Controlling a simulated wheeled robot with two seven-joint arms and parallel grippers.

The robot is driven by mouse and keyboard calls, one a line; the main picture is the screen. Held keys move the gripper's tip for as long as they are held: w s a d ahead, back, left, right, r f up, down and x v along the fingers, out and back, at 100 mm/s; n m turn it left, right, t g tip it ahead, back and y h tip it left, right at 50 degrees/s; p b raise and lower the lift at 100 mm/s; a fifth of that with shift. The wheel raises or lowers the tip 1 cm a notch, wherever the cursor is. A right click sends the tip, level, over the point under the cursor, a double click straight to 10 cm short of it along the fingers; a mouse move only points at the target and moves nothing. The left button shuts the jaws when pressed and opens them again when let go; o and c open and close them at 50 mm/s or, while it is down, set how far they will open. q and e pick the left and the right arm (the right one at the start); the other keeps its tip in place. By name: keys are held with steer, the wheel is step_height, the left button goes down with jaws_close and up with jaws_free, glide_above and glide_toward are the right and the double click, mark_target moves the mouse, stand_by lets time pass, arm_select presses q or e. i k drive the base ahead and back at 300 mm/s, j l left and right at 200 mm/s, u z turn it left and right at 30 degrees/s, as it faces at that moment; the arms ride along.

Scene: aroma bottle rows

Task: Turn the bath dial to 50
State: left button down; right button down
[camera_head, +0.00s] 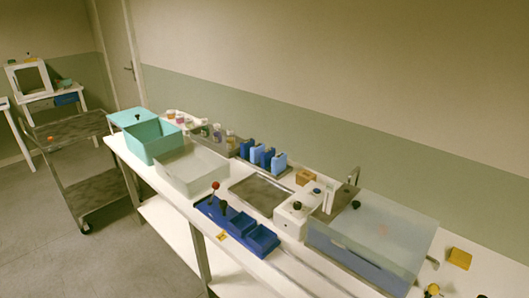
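A large box with a translucent grey lid (385,228) and a blue lower part (360,262) stands at the right of the bench; it looks like the bath. A white unit (292,222) adjoins its left side. A small dark knob (297,205) is on this unit, and a small blue-topped part (317,191) is behind it. I cannot tell which part is the bath dial, and no number can be read. Another dark knob (356,205) sits on the box's lid. Neither gripper is in view.
A blue tray (238,226) with compartments lies at the bench's front edge. Behind it are a metal-floored basin (260,193) and a rack with blue blocks (262,157). A white bin (192,170) and teal bin (153,140) stand left. A metal cart (92,190) stands beyond.

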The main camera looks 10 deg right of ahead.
mark_target(296, 204)
steer(key=i+j, duration=0.25)
steer(key=i, duration=0.2)
steer(key=i+j, duration=0.25)
steer(key=i, duration=0.2)
